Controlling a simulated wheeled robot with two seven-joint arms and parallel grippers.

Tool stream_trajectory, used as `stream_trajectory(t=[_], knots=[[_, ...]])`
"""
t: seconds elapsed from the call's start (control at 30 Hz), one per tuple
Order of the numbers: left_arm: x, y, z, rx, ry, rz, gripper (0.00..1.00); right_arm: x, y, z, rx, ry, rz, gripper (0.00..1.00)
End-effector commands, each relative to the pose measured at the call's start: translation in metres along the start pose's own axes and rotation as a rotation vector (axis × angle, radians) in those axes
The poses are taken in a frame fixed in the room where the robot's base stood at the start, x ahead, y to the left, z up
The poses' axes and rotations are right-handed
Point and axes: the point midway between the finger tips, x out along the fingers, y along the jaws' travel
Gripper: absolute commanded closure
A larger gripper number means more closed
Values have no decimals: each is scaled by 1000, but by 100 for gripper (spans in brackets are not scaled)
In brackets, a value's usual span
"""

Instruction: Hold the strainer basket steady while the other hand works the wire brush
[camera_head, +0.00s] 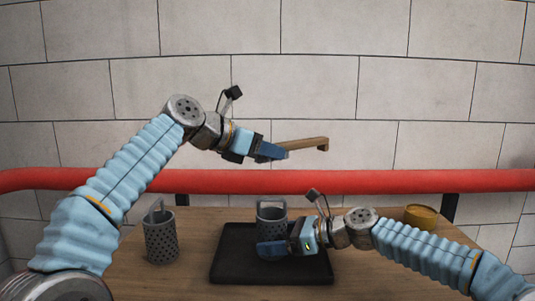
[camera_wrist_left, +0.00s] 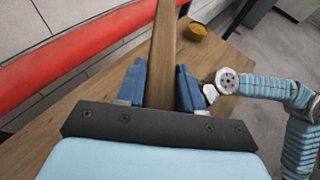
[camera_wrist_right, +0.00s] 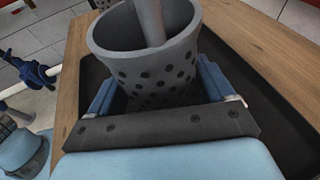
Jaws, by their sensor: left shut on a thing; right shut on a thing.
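A grey perforated strainer basket (camera_head: 271,222) with a raised handle stands upright on the black tray (camera_head: 232,240). My right gripper (camera_head: 272,248) is shut around its side. The right wrist view shows the basket (camera_wrist_right: 160,72) between both fingers, its rim and handle above them. My left gripper (camera_head: 278,150) is higher and shut on the wooden handle of the wire brush (camera_head: 308,143). The brush is in the air above the tray, apart from the basket, with its head pointing right. In the left wrist view the handle (camera_wrist_left: 164,55) runs between the fingers. Bristles cannot be made out.
A second perforated basket (camera_head: 161,240) stands on the wooden table (camera_head: 195,222) left of the tray. A yellow round container (camera_head: 421,216) is at the back right. A red pipe (camera_head: 400,181) runs behind the table in front of the block wall.

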Motion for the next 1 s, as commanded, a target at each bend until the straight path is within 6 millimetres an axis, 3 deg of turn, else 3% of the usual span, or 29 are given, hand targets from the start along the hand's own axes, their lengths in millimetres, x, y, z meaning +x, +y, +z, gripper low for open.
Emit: stream_trajectory(t=[0.27,0.3,0.4,0.73,1.0], knots=[[0,0,0,0,-1,0,98,0,0,1,0,-1,0,40],[0,0,0,0,-1,0,98,0,0,1,0,-1,0,15],[0,0,0,0,-1,0,98,0,0,0,0,-1,0,0],[0,0,0,0,-2,0,98,-8,-1,0,1,0,-2,0],[0,0,0,0,-2,0,98,-64,-1,0,1,1,-6,0]])
